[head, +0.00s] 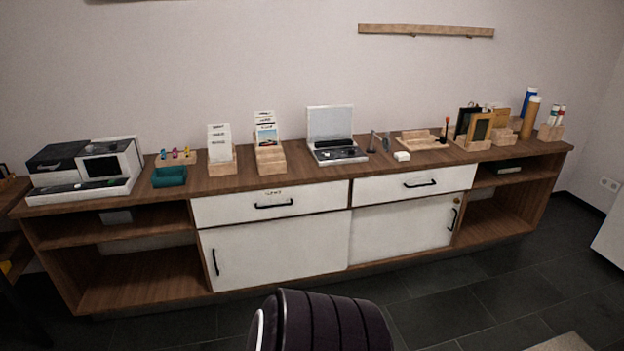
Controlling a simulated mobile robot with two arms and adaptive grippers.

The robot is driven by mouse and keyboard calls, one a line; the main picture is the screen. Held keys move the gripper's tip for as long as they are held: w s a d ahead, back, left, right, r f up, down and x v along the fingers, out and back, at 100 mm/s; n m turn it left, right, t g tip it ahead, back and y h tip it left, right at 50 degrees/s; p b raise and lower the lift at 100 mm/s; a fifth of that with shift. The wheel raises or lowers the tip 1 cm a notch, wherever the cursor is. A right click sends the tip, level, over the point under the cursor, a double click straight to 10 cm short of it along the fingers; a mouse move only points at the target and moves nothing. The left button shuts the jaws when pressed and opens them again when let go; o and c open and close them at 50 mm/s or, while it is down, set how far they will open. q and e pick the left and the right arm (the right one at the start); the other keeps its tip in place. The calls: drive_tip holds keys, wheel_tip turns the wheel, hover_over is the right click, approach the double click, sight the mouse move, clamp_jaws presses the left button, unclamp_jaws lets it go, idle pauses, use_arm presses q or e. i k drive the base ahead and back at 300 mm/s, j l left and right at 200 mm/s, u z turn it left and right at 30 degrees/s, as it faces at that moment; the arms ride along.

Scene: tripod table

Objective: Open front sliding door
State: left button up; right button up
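A long wooden sideboard (160,205) stands against the wall. It has two white sliding doors side by side under two white drawers. The left sliding door (280,247) has a vertical black handle (215,262) near its left edge. The right sliding door (400,232) has a vertical black handle (454,219) near its right edge, with a small round lock above it. Both doors cover the middle of the cabinet, and open shelves show at both ends. Neither of my grippers is in the head view.
The drawers (235,207) look shut, with horizontal black handles. A dark ribbed chair back (325,325) rises in front. Dark tiled floor (450,300) is clear to the right.

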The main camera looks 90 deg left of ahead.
sight(237, 256)
drive_tip(key=u, duration=3.05)
